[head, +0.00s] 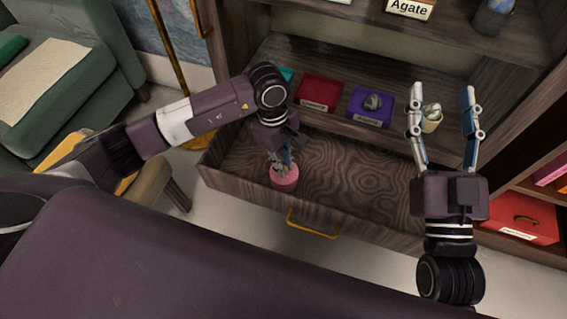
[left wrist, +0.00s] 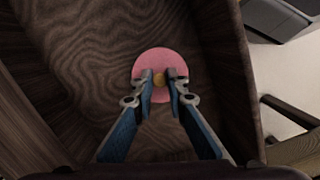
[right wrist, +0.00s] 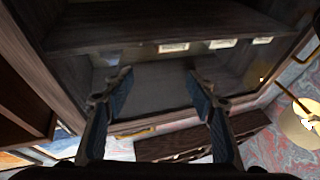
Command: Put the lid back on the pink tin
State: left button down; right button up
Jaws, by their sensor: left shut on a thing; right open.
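A pink round tin (head: 285,182) stands inside the open drawer (head: 350,170), near its left end. My left gripper (head: 283,163) reaches down over it. In the left wrist view, the round pink lid (left wrist: 152,60) has a small golden knob (left wrist: 159,80), and my left gripper (left wrist: 160,76) is shut on that knob. The lid hides what is below it there, and I cannot tell whether it sits fully on the tin. My right gripper (head: 441,90) is open and empty, raised at the right of the drawer; its fingers also show in the right wrist view (right wrist: 159,78).
On the shelf behind the drawer are a red tray (head: 319,91), a purple tray (head: 371,105) with a grey stone, and a pale cup (head: 432,118) seen between my right fingers. A red box (head: 517,217) stands at right. The drawer's middle and right are clear.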

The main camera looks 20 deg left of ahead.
pick_arm(q)
jog(key=c, duration=2.3)
grip_release()
jog(key=o, duration=0.9)
jog(key=shift+o, duration=0.2)
jog(key=shift+r, duration=0.1)
